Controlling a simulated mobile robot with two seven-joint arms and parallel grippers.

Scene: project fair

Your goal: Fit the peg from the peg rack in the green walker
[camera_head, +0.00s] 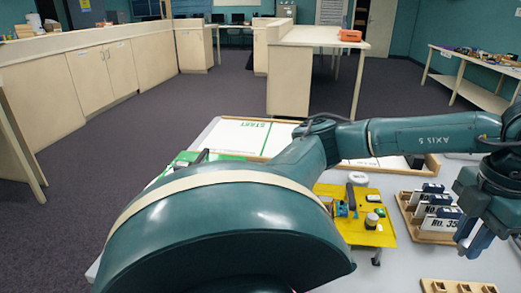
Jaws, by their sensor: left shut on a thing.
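My left gripper (472,238) is at the right edge, pointing down, beside the wooden rack of numbered blocks. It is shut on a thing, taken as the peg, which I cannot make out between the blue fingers. A wooden block with holes (455,287), which looks like the peg rack, is cut off at the bottom right, just below the gripper. A green board (186,159) shows behind my left arm and may be part of the green walker; the arm hides most of it. My right gripper is not in view.
A yellow board on legs (388,238) carries small parts in the middle of the pale table. A wooden rack (432,236) holds labelled blocks. A white START board (240,135) lies at the back. My left arm covers much of the table's left side.

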